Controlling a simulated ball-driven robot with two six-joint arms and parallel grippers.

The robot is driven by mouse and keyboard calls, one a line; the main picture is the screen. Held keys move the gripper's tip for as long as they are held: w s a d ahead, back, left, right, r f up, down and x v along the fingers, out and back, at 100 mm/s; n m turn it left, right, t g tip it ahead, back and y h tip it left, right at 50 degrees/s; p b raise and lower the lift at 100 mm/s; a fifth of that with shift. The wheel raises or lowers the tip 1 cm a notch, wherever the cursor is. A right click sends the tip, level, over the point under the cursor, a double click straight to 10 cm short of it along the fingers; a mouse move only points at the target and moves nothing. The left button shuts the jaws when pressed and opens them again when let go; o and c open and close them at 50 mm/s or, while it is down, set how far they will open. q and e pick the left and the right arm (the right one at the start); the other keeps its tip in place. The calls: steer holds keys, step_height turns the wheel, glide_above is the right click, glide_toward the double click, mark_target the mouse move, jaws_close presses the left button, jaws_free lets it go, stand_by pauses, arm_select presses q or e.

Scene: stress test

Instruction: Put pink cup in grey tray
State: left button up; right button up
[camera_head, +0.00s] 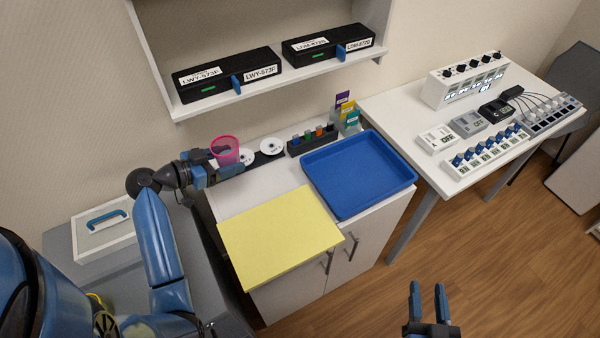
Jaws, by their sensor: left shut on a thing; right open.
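The pink cup (226,151) is upright at the back left of the white cabinet top. My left gripper (218,165) reaches in from the left and is shut on the cup; its fingertips are partly hidden. I cannot tell whether the cup touches the surface below. No grey tray is clearly seen; a blue tray (398,183) lies on the right of the cabinet top and looks empty. My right gripper (428,294) is open and empty, in front of the cabinet above the wood floor.
A yellow board (280,236) covers the cabinet's front left. White discs (271,146) and a dark rack (312,141) stand along the back. A shelf (280,82) with black boxes hangs above. A white case (103,228) lies at left. Devices fill the right table (395,103).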

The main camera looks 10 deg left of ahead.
arm_select(q)
steer(key=b, duration=0.4)
glide_above(239, 199)
step_height(239, 199, down, 4)
steer(key=f, duration=0.1)
steer(key=shift+f, duration=5.2)
steer(key=shift+b, duration=0.3)
steer(key=shift+f, duration=0.15)
steer(key=o, duration=1)
